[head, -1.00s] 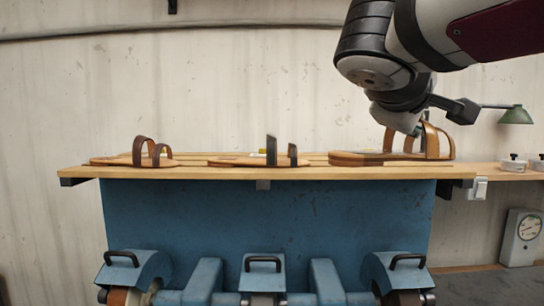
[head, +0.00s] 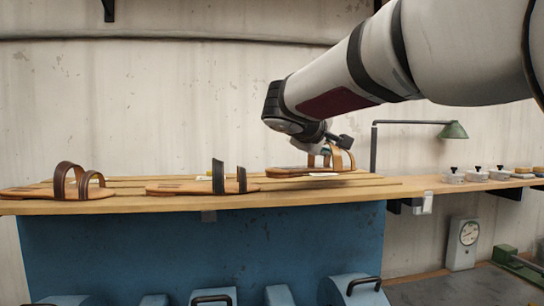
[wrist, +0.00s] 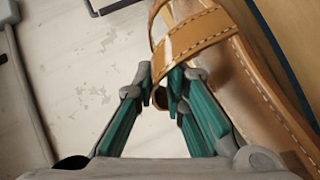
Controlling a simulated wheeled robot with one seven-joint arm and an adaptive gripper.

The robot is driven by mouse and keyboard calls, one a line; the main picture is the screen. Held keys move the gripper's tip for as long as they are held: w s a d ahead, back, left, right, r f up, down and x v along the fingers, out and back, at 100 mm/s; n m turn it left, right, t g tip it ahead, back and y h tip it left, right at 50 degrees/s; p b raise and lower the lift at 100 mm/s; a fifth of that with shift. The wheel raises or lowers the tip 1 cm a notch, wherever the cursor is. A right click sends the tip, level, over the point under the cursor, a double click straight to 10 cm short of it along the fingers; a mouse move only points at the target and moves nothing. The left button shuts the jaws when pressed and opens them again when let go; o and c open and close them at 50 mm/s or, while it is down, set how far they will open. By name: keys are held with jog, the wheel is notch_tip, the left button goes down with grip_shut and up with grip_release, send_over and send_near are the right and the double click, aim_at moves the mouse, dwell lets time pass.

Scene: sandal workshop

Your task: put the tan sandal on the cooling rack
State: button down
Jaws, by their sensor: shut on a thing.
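The tan sandal (head: 290,172) has brown straps and is at the right end of the slatted wooden bench top. It looks raised or set back from the slats; I cannot tell whether its sole touches them. My gripper (head: 324,150) is over its straps. In the wrist view my gripper (wrist: 162,92) has its teal-padded fingers closed on a stitched strap of the tan sandal (wrist: 205,40). The exact grip is partly hidden. I cannot clearly make out a cooling rack in either view.
Two other sandals, one with brown straps (head: 65,190) and one with black straps (head: 190,187), lie left on the bench top (head: 100,205). A green lamp (head: 453,130) stands behind the right-hand shelf (head: 440,185), which holds small pots (head: 478,175). A dial scale (head: 462,243) sits below.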

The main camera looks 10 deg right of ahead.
aim_at(328, 163)
jog(key=shift+w+d+f, duration=0.15)
jog(key=shift+w, duration=0.95)
jog(key=shift+f+p, duration=0.4)
jog(key=shift+f, duration=1.3)
jog(key=c, duration=1.6)
grip_release()
jog(key=shift+f, duration=0.1)
jog(key=b+v, duration=0.1)
jog(key=v, duration=1.1)
